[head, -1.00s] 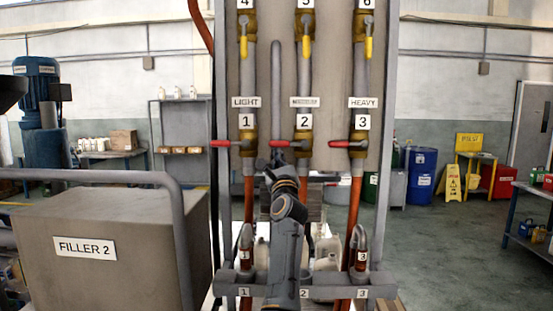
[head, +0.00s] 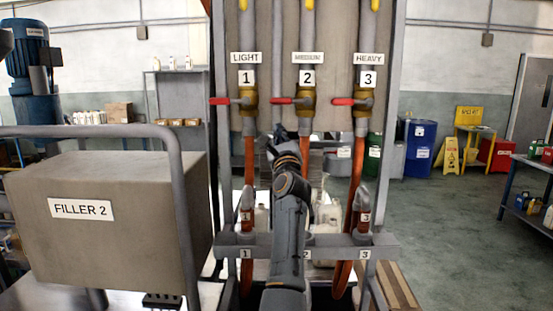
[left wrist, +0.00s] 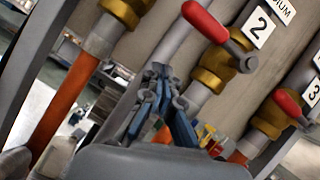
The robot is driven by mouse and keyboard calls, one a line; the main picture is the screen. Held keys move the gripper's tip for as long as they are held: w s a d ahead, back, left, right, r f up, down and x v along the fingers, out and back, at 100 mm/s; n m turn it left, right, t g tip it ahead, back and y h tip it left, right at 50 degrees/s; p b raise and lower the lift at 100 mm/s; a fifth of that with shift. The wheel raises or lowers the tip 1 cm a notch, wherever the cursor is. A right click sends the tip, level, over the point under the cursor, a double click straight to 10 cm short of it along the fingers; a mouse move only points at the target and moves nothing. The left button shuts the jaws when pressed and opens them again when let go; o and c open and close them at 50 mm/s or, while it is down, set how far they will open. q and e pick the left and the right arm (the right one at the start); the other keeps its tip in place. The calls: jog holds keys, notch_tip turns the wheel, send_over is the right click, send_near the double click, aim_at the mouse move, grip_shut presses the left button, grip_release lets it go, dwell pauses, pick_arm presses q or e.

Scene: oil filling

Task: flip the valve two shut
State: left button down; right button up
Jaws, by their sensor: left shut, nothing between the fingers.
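Valve two is a brass valve (head: 307,100) on the middle pipe, under a "2" label. Its red handle (head: 283,101) points left, level and across the upright pipe. In the left wrist view, the valve two body (left wrist: 212,72) and its red handle (left wrist: 205,22) show close up, tilted by the camera. My left gripper (head: 281,133) is below and slightly left of this handle, apart from it in the picture. In the left wrist view, my left gripper (left wrist: 160,72) is shut and empty, left of the valve. My right gripper is not in view.
Valve one (head: 248,100) and valve three (head: 364,100) stand on either side, their red handles also level. Orange hoses (head: 357,175) run down to a grey rail (head: 330,242). The Filler 2 box (head: 110,225) and its grey frame stand left. Open floor lies right.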

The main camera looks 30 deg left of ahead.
pick_arm(q)
jog(key=a+b+v, duration=0.1)
jog(key=v, duration=0.7)
jog(key=shift+s+d+f, duration=0.15)
jog(key=shift+s+d, duration=0.15)
jog(key=shift+s, duration=0.4)
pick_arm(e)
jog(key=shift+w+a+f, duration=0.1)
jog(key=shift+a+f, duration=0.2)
pick_arm(q)
jog(key=shift+s+d, duration=0.1)
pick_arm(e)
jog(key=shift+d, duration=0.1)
